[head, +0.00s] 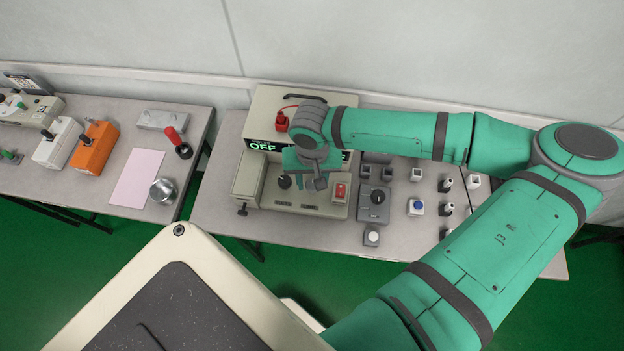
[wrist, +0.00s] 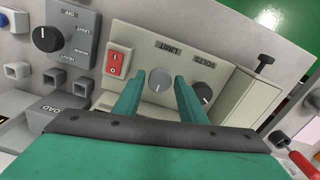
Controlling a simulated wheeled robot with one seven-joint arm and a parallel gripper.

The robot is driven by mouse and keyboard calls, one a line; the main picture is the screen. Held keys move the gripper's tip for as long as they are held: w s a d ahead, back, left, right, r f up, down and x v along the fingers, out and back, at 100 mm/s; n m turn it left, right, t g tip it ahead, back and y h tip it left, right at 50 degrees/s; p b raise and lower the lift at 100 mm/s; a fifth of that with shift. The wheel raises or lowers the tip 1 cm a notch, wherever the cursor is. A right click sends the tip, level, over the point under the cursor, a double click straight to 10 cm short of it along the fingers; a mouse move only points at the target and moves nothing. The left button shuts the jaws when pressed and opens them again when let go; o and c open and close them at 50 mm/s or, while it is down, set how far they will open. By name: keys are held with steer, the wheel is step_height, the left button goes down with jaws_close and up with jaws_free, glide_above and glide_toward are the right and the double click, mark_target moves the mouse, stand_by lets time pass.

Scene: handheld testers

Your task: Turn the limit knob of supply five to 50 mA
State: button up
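The beige supply (head: 274,103) stands on the middle table, with a lit green OFF on its display. In the wrist view its sloped front panel (wrist: 226,73) carries a grey round knob (wrist: 159,80) under the label LIMIT. A black knob (wrist: 202,93) sits by the label VOLTS. My gripper (wrist: 160,84) is open, one finger on each side of the LIMIT knob, with a small gap showing at both sides. In the head view my gripper (head: 314,176) covers the LIMIT knob. The knob's pointer reading and scale are too small to read.
A red rocker switch (wrist: 117,62) is beside the LIMIT knob. A grey box with a black dial (head: 374,203) stands close right of the supply, among several small blocks and buttons. The left table holds a pink sheet (head: 137,177), a metal cup (head: 162,191) and an orange box (head: 94,148).

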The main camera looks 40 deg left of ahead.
steer(key=c, duration=0.6)
steer(key=shift+n, duration=0.3)
